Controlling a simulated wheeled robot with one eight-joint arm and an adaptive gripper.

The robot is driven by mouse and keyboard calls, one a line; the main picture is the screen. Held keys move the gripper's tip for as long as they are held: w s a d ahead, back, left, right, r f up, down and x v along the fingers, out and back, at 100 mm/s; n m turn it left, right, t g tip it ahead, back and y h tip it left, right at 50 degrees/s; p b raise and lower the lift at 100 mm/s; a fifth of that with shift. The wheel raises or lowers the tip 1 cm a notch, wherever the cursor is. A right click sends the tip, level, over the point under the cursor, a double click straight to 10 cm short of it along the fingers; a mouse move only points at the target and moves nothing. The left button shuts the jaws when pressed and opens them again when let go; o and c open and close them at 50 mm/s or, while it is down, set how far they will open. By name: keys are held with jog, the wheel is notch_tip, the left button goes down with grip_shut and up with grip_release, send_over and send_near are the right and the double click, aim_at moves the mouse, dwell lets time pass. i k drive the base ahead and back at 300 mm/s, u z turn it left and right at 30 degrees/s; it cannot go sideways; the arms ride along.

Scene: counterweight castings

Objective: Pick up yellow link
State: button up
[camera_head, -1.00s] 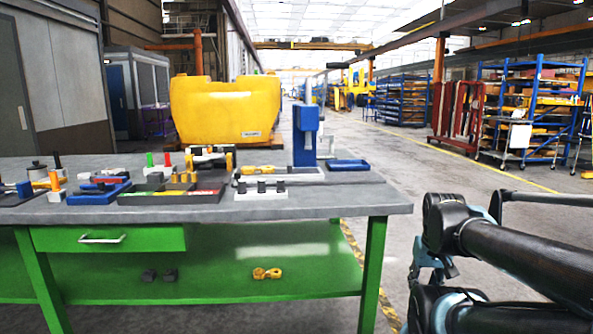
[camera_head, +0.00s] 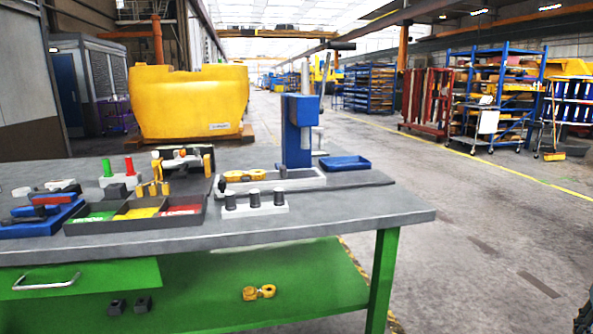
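One yellow link (camera_head: 259,293) lies on the green lower shelf (camera_head: 310,290) of the workbench. It has two rounded ends with dark holes. Another yellow link-like part (camera_head: 246,175) lies in a light grey tray (camera_head: 312,181) on the bench top. My gripper is not in view; only a small dark piece shows at the bottom right edge, and I cannot tell which part it is.
The grey bench top (camera_head: 400,212) carries a three-part bin (camera_head: 133,227), a block with dark pegs (camera_head: 282,207), a blue press (camera_head: 297,140) and a blue tray (camera_head: 345,162). Two dark blocks lie on the lower shelf. Open floor (camera_head: 480,230) extends to the right.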

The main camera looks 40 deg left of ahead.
aim_at(254, 174)
jog(key=z, duration=0.5)
jog(key=k, duration=2.1)
jog(key=u, duration=1.2)
jog(key=i, duration=1.3)
jog(key=z, duration=0.05)
